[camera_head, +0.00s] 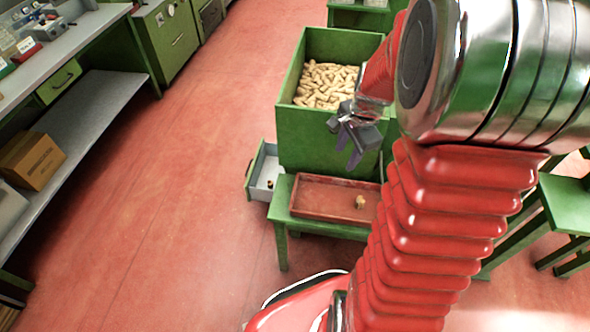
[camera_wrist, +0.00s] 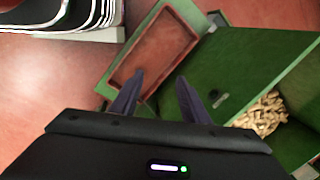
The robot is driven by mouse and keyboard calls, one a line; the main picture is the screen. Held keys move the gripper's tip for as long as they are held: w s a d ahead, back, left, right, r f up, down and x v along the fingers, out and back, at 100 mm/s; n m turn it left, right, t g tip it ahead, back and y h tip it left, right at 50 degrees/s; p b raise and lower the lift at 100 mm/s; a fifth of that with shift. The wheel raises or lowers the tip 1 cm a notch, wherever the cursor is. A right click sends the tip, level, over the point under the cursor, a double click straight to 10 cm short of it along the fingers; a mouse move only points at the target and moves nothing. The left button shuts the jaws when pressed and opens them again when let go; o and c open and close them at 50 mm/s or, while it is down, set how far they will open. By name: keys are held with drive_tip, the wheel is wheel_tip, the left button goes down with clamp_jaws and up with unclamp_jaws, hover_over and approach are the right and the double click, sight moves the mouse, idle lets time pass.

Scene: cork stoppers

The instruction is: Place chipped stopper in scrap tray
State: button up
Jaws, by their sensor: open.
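A single light-brown stopper (camera_head: 360,202) lies in the shallow rust-red tray (camera_head: 318,182), toward its right side; a chip is too small to make out. The tray rests on a green stand, and the wrist view also shows it (camera_wrist: 123,72). A pale grey drawer (camera_head: 263,168) stands open at the left of the green bin, with a small dark-and-tan thing inside. Which of the two is the scrap tray I cannot tell. My gripper (camera_head: 348,152) is open and empty, above the tray and in front of the bin. Its fingers (camera_wrist: 159,83) show apart in the wrist view.
A green bin (camera_head: 300,140) full of stoppers (camera_head: 325,86) stands behind the tray. A workbench with a lower shelf and a cardboard box (camera_head: 32,160) runs along the left. A green stool (camera_head: 568,200) is at the right. The red floor between bench and bin is clear.

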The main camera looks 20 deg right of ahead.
drive_tip(key=s+a+r+n+t, duration=0.1)
drive_tip(key=s+a+r+n, duration=0.5)
drive_tip(key=a+r+n, duration=0.2)
drive_tip(key=s+a+r+n+t, duration=0.2)
drive_tip(key=s+a+r+n, duration=0.4)
drive_tip(key=a+r+n, duration=0.2)
drive_tip(key=a+n, duration=0.2)
drive_tip(key=a, duration=0.2)
drive_tip(key=shift+a+r+t, duration=0.3)
drive_tip(key=shift+r, duration=0.1)
drive_tip(key=shift+s, duration=0.1)
drive_tip(key=shift+c, duration=0.2)
